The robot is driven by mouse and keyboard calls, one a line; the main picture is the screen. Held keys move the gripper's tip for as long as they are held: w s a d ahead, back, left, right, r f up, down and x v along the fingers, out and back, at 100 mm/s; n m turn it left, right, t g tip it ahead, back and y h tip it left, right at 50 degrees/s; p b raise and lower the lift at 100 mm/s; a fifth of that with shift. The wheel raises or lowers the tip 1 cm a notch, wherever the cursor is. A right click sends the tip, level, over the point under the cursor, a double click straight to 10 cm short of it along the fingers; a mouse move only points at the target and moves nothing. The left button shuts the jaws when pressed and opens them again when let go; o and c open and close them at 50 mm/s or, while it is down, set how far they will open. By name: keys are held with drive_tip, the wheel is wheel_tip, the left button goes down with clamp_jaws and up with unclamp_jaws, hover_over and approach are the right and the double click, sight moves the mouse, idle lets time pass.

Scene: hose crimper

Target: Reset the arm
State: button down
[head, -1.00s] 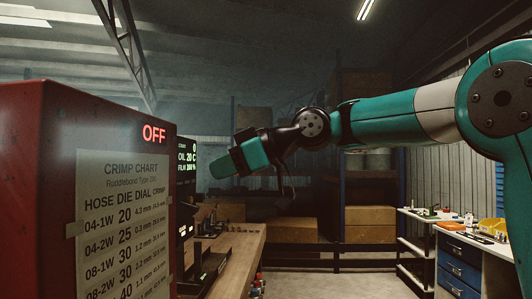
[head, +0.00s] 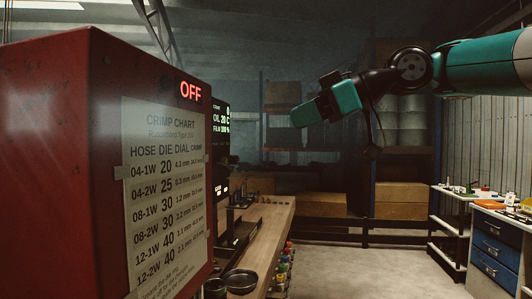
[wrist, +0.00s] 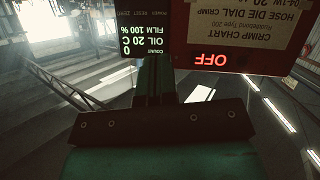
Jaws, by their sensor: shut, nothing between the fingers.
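My teal and black gripper (head: 304,114) is shut and empty. In the head view it is raised in mid-air, pointing left, to the right of the red crimper (head: 60,150) and apart from it. My arm reaches in from the upper right. In the wrist view, the teal shut fingers (wrist: 153,78) point up the picture, and the crimper's panel (wrist: 230,30) shows upside down. The crimper's red sign (head: 190,91) reads OFF.
A crimp chart (head: 163,180) is on the crimper's side. A dark display (head: 221,125) stands behind it. A wooden bench (head: 268,225) runs back, with a round dish (head: 240,277). Shelving with boxes (head: 400,200) is at the back. A blue drawer cabinet (head: 492,250) stands right. The floor between is clear.

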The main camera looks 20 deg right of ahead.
drive_tip(key=s+a+f+m+g+h, duration=0.15)
drive_tip(key=s+a+f, duration=0.3)
drive_tip(key=f, duration=0.45)
drive_tip(key=s+a+f+m+g+h, duration=0.1)
drive_tip(key=s+a+f+m+g, duration=0.25)
drive_tip(key=f, duration=0.55)
drive_tip(key=s+f+g+h, duration=0.3)
drive_tip(key=s+f+h, duration=0.1)
drive_tip(key=s+f, duration=0.9)
drive_tip(key=shift+s+f+g, duration=0.3)
drive_tip(key=shift+s+f, duration=0.1)
drive_tip(key=shift+s, duration=0.25)
drive_tip(key=shift+a, duration=0.1)
